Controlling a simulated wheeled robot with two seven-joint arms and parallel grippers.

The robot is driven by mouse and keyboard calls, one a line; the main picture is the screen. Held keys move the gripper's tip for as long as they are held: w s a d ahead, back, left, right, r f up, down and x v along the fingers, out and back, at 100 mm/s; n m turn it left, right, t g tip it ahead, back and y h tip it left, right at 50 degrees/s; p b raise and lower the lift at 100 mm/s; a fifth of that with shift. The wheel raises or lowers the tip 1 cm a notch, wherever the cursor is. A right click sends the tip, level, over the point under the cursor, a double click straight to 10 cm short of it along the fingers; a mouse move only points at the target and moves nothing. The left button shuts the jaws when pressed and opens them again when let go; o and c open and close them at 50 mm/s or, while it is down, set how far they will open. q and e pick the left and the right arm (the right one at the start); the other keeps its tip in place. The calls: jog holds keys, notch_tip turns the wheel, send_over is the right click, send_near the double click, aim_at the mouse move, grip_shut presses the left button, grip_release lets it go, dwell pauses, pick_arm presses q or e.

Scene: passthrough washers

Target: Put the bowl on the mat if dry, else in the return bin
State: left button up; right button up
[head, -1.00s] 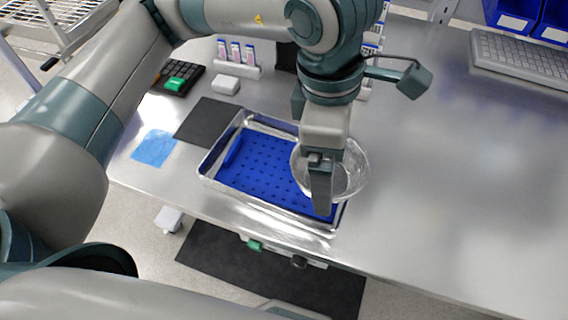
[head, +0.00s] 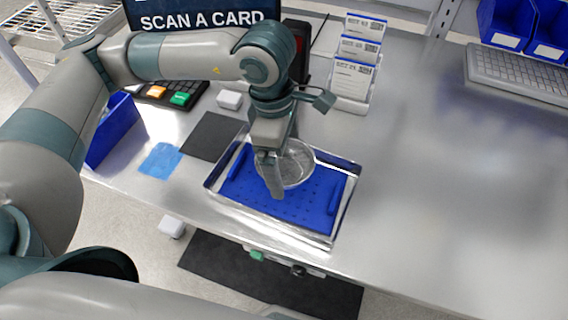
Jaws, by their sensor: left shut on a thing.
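My left gripper (head: 272,178) is shut on the rim of a clear glass bowl (head: 297,165). The bowl is upright, over a shallow metal tray (head: 343,205) lined with a blue perforated mat (head: 290,208). I cannot tell whether it touches the mat. Its near left side is partly hidden by the gripper, and I cannot tell whether it is wet or dry. A flat dark grey mat (head: 208,137) lies left of the tray. A blue bin (head: 115,130) stands at the table's left edge, partly behind my left arm. My right gripper is not in view.
A light blue cloth (head: 160,159) lies by the front left edge. A keyboard (head: 515,72) is at the back right. The right tabletop is clear.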

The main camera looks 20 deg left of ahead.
aim_at(284, 170)
pick_arm(q)
jog(key=shift+w+a+f, duration=0.1)
jog(key=shift+w+a, duration=0.05)
jog(key=shift+a, duration=0.05)
jog(key=shift+f, duration=0.25)
notch_tip(284, 170, down, 3)
jog(key=shift+f+p, duration=0.2)
jog(key=shift+p, duration=0.75)
jog(key=shift+f, duration=0.15)
